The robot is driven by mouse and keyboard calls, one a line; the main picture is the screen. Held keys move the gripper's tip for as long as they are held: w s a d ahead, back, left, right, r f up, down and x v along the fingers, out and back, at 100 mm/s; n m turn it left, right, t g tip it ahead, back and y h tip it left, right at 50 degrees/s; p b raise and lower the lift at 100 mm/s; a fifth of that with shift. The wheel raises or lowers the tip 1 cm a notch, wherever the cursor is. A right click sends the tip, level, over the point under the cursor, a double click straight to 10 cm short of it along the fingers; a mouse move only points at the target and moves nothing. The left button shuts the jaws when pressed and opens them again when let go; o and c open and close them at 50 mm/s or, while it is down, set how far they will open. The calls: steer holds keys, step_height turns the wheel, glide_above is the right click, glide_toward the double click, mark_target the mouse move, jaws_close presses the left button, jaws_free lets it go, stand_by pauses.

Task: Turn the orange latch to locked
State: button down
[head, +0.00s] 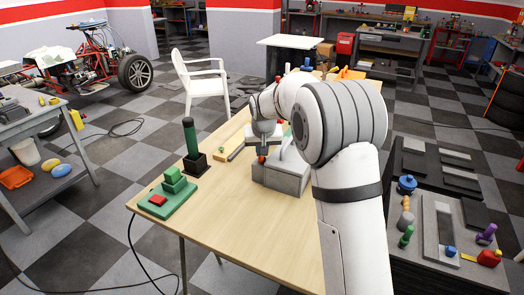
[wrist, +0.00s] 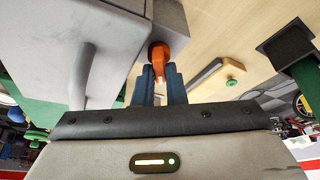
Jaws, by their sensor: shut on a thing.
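The orange latch (wrist: 165,54) sticks out from the edge of a grey box (wrist: 105,28) in the wrist view. My gripper (wrist: 160,78) has its two dark blue fingers closed around the latch's end. In the head view the grey box (head: 282,180) stands on the wooden table, and a small bit of the orange latch (head: 262,158) shows at its left side, below my gripper. My arm hides the right part of the box. I cannot tell the latch's exact angle.
On the wooden table (head: 232,222) stand a dark green post on a black base (head: 193,150) and a green stepped block with a red piece (head: 165,198). A yellow block with a grey bar (wrist: 215,75) lies close to the latch.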

steer(key=shift+m, duration=0.3)
steer(key=c, duration=1.5)
jaws_free()
